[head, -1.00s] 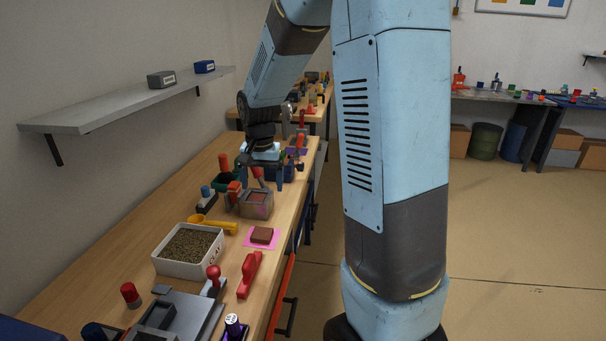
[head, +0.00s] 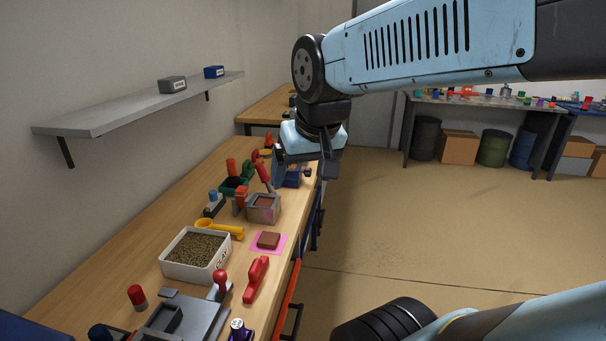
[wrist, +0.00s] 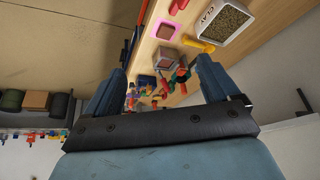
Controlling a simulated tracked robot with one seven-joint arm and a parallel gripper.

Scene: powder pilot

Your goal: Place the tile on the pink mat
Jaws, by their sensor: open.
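The tile (head: 268,240) is a small brown-red block lying flat on the pink mat (head: 258,250), near the bench's front edge. In the wrist view the tile (wrist: 166,31) also rests inside the mat's pink border (wrist: 153,34). My gripper (head: 298,186) is open and empty, raised in the air beyond the tile, over the far part of the bench. In the wrist view my two blue fingers (wrist: 160,78) stand wide apart with nothing between them.
A grey box mould (head: 263,209) stands behind the mat. A white bin of clay granules (head: 195,254), a yellow scoop (head: 221,229) and a red-handled float (head: 256,279) lie around it. A grey shelf (head: 140,105) is on the left wall. Floor to the right is clear.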

